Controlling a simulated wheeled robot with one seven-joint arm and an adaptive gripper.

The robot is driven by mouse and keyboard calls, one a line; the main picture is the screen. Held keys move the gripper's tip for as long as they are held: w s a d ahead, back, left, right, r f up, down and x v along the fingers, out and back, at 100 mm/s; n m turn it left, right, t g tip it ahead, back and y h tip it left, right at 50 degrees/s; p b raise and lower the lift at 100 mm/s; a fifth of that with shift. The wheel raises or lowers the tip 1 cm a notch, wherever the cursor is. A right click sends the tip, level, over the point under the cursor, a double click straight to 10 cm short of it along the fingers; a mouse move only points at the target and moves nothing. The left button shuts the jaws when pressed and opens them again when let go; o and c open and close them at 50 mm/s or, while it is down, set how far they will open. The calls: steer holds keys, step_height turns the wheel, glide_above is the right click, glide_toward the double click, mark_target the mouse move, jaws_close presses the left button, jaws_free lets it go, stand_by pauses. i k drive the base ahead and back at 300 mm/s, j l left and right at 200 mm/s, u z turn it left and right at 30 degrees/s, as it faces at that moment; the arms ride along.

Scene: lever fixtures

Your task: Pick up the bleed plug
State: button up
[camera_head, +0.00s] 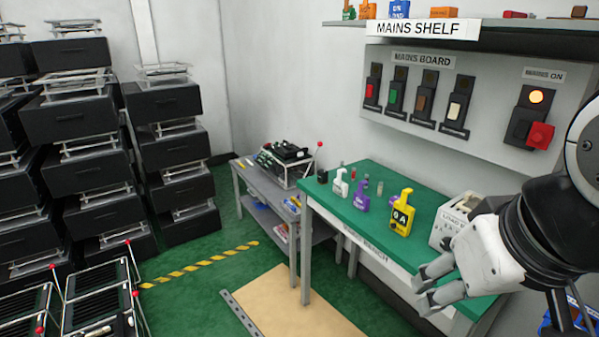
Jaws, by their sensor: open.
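I cannot tell for sure which thing is the bleed plug, as the labels are too small to read. The green-topped bench (345,212) carries a white handled plug (341,184), a purple one (362,196) and a larger yellow one (402,213) marked with a large A, all upright. Small cylinders, one grey (379,188) and one reddish (353,173), stand behind them. A small black block (322,176) sits at the far left end. My gripper (424,289) is open and empty near the bench's front edge at right, apart from these things.
A whitish box (453,220) stands on the bench beside my gripper. Above are the mains board (415,98), with a lit orange lamp (536,97), and the mains shelf (480,36). A grey cart (256,183) stands left of the bench. Black racks (72,117) fill the left.

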mark_target(322, 174)
steer(key=i+j+z, duration=0.15)
steer(key=i+j, duration=0.2)
steer(key=i+j+z, duration=0.15)
steer(key=i+j, duration=0.25)
steer(key=i+j+z, duration=0.2)
steer(key=i+j, duration=0.3)
steer(key=i+j+z, duration=0.15)
steer(key=i+j, duration=0.2)
steer(key=j, duration=0.15)
steer(key=i+j+z, duration=0.15)
steer(key=i+j, duration=0.2)
steer(key=j, duration=0.2)
